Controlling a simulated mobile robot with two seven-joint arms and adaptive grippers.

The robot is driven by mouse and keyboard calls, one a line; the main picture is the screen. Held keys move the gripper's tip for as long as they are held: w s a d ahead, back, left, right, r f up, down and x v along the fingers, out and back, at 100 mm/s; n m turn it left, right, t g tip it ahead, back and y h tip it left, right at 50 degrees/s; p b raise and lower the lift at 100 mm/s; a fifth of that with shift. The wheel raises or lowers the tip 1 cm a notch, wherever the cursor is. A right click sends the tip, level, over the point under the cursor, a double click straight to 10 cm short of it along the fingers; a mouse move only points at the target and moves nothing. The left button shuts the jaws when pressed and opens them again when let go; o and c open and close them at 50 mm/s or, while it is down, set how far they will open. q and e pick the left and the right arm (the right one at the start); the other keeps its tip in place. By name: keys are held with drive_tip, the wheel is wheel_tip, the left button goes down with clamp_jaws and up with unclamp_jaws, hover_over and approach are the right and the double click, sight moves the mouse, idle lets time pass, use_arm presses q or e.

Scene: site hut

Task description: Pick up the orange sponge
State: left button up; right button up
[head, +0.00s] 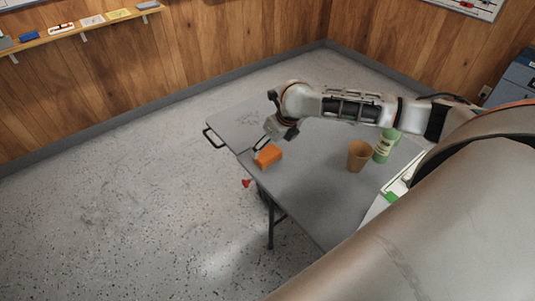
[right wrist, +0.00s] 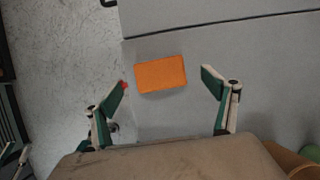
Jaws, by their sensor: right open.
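The orange sponge (head: 268,155) lies flat on the grey folding table (head: 310,190), close to its left edge. In the right wrist view the sponge (right wrist: 161,74) shows as an orange block beyond and between the two fingertips, with bare table around it. My right gripper (head: 262,143) is over the table at the sponge; it is open and empty in the right wrist view (right wrist: 164,78), with a finger on each side. The fingers look apart from the sponge.
A brown cup (head: 359,156) and a green can (head: 384,147) stand on the table to the right, under my right arm. A small red object (head: 246,183) shows beside the table's left edge. The floor to the left is clear. A wall shelf (head: 85,27) holds small items.

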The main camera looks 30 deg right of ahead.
sight(267, 152)
drive_tip(key=x, duration=0.6)
drive_tip(key=shift+w+a+f+b, duration=0.1)
drive_tip(key=shift+b, duration=0.2)
drive_tip(key=c, duration=1)
